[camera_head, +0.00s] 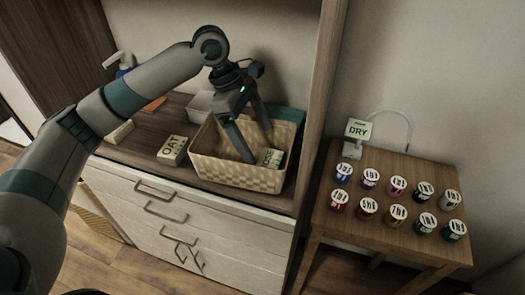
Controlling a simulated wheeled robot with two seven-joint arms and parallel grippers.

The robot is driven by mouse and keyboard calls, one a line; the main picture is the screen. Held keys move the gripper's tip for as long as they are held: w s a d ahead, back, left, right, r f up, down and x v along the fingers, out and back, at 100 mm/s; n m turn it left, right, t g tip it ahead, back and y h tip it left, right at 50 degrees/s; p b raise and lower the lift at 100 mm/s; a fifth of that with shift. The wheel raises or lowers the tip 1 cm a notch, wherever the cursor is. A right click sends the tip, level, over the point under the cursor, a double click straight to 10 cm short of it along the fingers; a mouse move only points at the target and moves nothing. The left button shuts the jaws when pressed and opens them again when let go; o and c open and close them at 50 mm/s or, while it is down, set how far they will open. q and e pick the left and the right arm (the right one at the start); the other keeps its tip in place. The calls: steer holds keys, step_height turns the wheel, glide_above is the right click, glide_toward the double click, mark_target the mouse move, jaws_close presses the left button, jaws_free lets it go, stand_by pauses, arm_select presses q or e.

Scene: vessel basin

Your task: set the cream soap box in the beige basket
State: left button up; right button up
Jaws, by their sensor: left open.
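The beige woven basket (235,176) stands on the wooden counter. A small pale box with dark lettering (273,157) is inside it at the right end, leaning or tilted. My left gripper (258,146) reaches down into the basket from above, with its fingers spread apart. The box is beside the fingertips, toward the right, and I see no grip on it. A cream box marked "OAT" (173,150) stands on the counter left of the basket. I cannot tell for certain which box is the cream soap box. My right gripper is not in view.
Another pale box (120,132) lies further left, near a pump bottle (124,64). A white container (199,106) and a teal item (287,114) are behind the basket. A wooden upright (318,100) stands to the right. A side table (375,235) holds several labelled jars and a "DRY" sign (358,129).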

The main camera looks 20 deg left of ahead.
arm_select(q)
steer(key=v, duration=0.4)
steer(key=shift+r, duration=0.15)
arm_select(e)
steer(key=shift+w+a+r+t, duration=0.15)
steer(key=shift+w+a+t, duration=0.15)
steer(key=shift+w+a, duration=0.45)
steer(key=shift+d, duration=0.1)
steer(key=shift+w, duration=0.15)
